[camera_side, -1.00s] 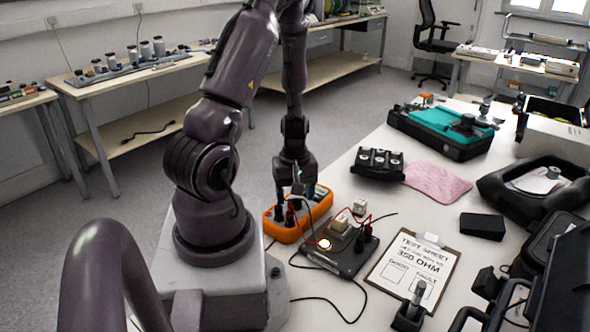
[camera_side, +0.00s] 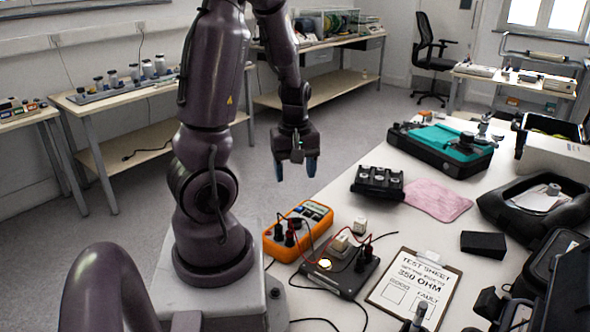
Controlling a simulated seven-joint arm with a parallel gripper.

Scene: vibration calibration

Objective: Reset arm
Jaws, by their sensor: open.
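My gripper (camera_side: 296,168) hangs at the upper middle of the side view, fingers pointing down, open and with nothing between them. It is raised clear of the orange multimeter (camera_side: 298,232), which lies below it at the near left edge of the white table (camera_side: 345,205). Dark plugs stand in the multimeter, and red and black leads run from it to a dark box (camera_side: 340,270) with a lit round lamp.
A clipboard test sheet (camera_side: 415,282) reading 350 OHM lies right of the box. Behind are a black socket block (camera_side: 377,182), a pink cloth (camera_side: 438,199), and a black-and-teal case (camera_side: 445,148). A black block (camera_side: 483,244) and open cases crowd the right. The air around my gripper is clear.

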